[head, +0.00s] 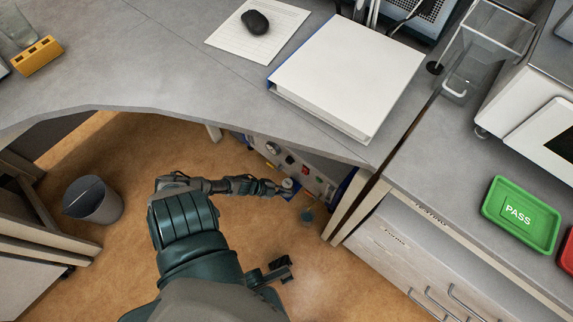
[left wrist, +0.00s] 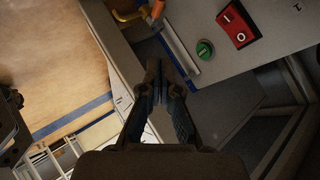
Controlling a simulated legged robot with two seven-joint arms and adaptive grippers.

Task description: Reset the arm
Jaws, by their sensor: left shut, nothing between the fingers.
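My left arm comes up from the bottom of the head view, with a teal forearm. Its left gripper (head: 285,188) is low, below the worktop level, in front of the panel under the desk. In the left wrist view the fingers of the left gripper (left wrist: 159,84) are together and hold nothing. A grey panel with a red rocker switch (left wrist: 237,26) and a green round button (left wrist: 205,49) lies beyond the fingertips. I cannot tell whether the fingers touch the panel. My right gripper is not recognisable in either view.
The grey worktop (head: 150,70) curves above the arm. A white binder (head: 347,75), a black mouse (head: 255,22) on paper, and a green PASS tray (head: 522,216) lie on the surfaces. Drawers (head: 420,262) stand at right, a bin (head: 93,200) at left. Open floor surrounds the arm.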

